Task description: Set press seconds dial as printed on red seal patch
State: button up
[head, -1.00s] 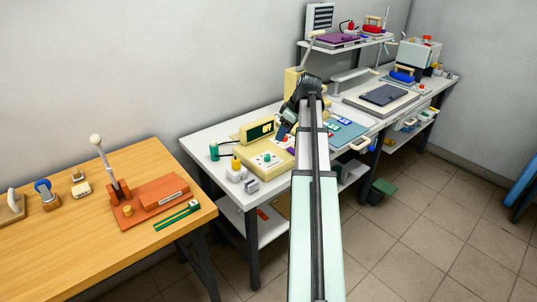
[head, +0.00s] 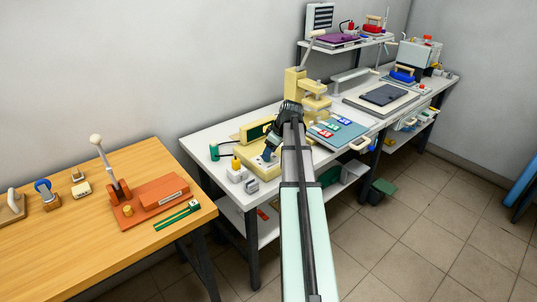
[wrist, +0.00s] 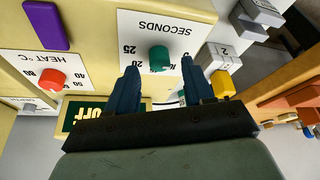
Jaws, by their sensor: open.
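The seconds dial (wrist: 159,59) is a green knob on a white plate marked SECONDS, upside down in the wrist view. The numbers 25 and 20 show to its left; others are partly hidden by my fingers. My gripper (wrist: 160,70) is open, its two blue fingertips on either side of the knob in the picture. I cannot tell whether they touch it. In the head view my gripper (head: 267,154) is over the cream control box (head: 245,158). Several coloured patches lie on the teal mat (head: 350,136); their print is too small to read.
A red heat knob (wrist: 52,79) and a purple part (wrist: 46,25) sit on the same panel. A lit OFF display (wrist: 88,112) is close by. Grey blocks and a yellow-topped item (head: 236,164) stand beside the box. A cream press (head: 297,85) rises behind.

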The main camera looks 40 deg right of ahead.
jog(key=shift+x, duration=1.05)
grip_shut()
